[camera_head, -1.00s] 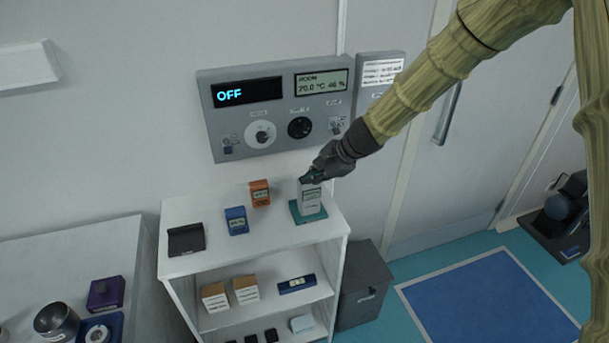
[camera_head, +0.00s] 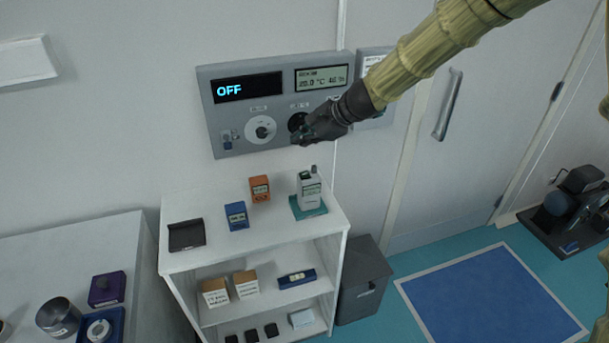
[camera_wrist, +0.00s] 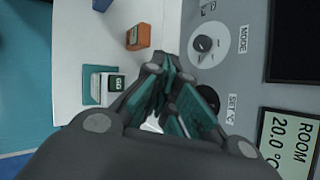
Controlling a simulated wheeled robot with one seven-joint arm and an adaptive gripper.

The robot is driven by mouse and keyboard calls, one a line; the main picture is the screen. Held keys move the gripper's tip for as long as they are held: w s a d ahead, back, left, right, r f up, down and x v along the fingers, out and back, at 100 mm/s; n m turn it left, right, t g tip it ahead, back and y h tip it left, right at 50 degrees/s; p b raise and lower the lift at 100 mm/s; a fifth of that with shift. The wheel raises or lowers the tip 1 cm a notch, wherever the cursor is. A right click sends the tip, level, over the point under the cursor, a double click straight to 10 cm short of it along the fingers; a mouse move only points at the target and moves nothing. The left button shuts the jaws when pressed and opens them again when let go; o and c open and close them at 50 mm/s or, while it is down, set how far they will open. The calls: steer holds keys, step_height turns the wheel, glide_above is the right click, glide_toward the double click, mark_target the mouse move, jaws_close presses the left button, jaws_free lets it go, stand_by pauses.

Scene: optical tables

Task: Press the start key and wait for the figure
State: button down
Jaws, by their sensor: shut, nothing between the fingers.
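A white handheld meter (camera_head: 311,190) with a small display stands on a teal pad (camera_head: 309,212) on the shelf top. In the wrist view the meter (camera_wrist: 99,84) shows a dark green patch with pale lettering. No key marked start can be made out. My gripper (camera_head: 300,138) is shut and empty, in front of the lower part of the grey wall panel (camera_head: 213,117), by its black knob (camera_head: 298,121). The wrist view shows the closed fingers (camera_wrist: 165,70) beside the panel; contact cannot be told. The panel's dark display (camera_head: 247,87) reads OFF.
The panel also has a white dial (camera_head: 262,129) and a room display (camera_head: 322,77). An orange device (camera_head: 260,189), a blue device (camera_head: 236,216) and a black tray (camera_head: 187,235) stand on the white shelf unit (camera_head: 275,225). A grey bin (camera_head: 363,280) stands right of it.

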mark_target(303, 175)
steer(key=shift+f+b, duration=3.1)
steer(key=shift+f, duration=1.05)
steer(key=shift+f, duration=0.2)
steer(key=shift+f, duration=0.2)
steer(key=shift+f+b, duration=0.45)
steer(key=shift+b, duration=0.05)
steer(key=shift+r, duration=0.1)
steer(key=shift+r+p, duration=0.8)
steer(key=shift+r+p, duration=2.2)
steer(key=shift+r, duration=0.3)
